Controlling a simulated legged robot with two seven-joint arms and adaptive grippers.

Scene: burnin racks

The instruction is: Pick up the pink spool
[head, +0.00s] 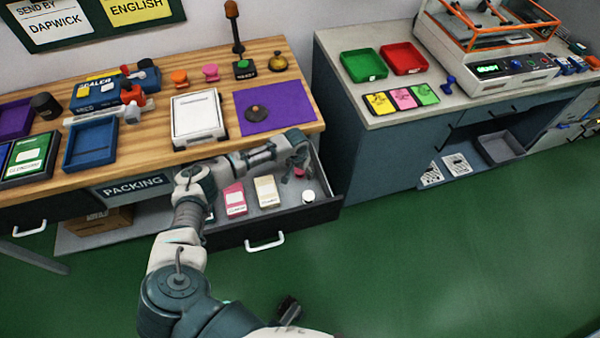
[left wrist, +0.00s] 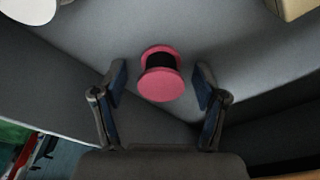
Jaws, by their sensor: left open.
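The pink spool (left wrist: 161,74), with pink end discs and a black middle, lies on the grey floor of the open drawer (head: 325,208). In the left wrist view it lies ahead of and between the fingers of my left gripper (left wrist: 161,90), with a gap on each side. The gripper is open and empty. In the head view my left gripper (head: 297,168) reaches down into the drawer's right part, and only a bit of the pink spool (head: 299,172) shows beside it. My right gripper is not seen.
The drawer also holds a pink packet (head: 234,199), a cream packet (head: 267,192) and a white round thing (head: 308,196). The drawer's walls stand close around the gripper. Above is the wooden bench with a purple mat (head: 285,101) and a white framed tray (head: 197,117).

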